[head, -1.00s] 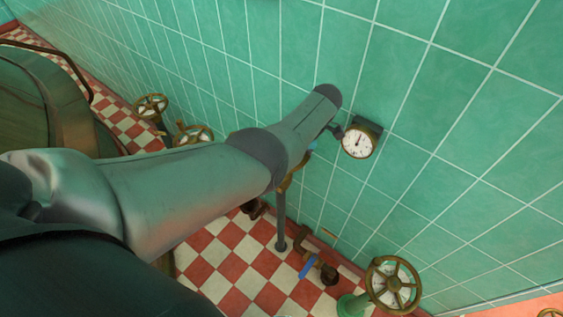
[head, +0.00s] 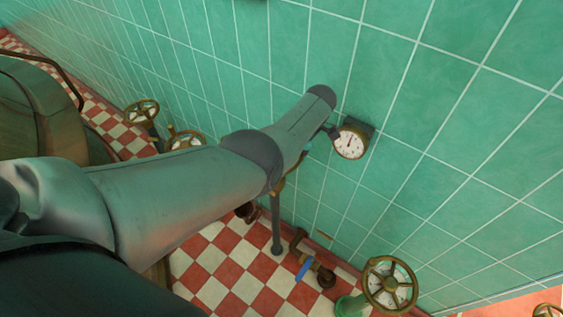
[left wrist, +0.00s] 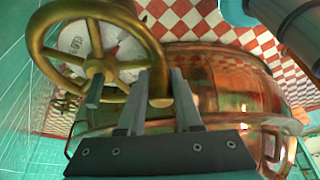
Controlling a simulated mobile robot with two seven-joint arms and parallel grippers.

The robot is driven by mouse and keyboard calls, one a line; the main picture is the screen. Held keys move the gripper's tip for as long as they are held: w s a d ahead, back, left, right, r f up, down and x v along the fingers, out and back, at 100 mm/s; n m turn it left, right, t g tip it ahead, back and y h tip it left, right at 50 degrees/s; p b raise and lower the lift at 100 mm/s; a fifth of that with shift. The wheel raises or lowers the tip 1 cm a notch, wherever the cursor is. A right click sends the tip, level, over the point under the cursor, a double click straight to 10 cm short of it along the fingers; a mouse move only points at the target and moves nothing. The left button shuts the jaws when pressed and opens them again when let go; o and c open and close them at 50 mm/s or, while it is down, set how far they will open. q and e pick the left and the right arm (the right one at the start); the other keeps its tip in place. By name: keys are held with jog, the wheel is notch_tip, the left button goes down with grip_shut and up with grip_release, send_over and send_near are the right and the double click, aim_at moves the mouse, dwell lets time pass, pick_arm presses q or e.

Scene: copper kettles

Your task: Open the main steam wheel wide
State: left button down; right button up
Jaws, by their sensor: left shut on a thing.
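A brass spoked handwheel (left wrist: 96,69) fills the upper left of the left wrist view, with a pale disc behind its spokes. My left gripper (left wrist: 160,84) is shut on its rim, at the lower right of the wheel. In the head view my left arm comes in from the left and hides the gripper and most of what it holds. The head view does not show for sure which wheel this is. My right gripper is in neither view.
A white-faced gauge (head: 350,143) is on the green tiled wall (head: 400,70), close to my arm. Another brass handwheel (head: 390,285) stands at the lower right, near a blue lever (head: 304,269). Two more wheels are at the left. A large copper vessel (left wrist: 225,85) lies beside the gripped wheel.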

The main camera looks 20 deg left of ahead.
pick_arm(q)
jog(key=shift+w+d, duration=0.15)
jog(key=c, duration=0.8)
grip_release()
jog(key=shift+c, duration=0.2)
jog(key=shift+o, duration=1.2)
jog(key=shift+r, duration=0.1)
jog(key=shift+r, duration=0.3)
jog(key=p+v, duration=0.1)
jog(key=v, duration=1.3)
jog(key=shift+r, duration=0.2)
jog(key=shift+d, duration=0.1)
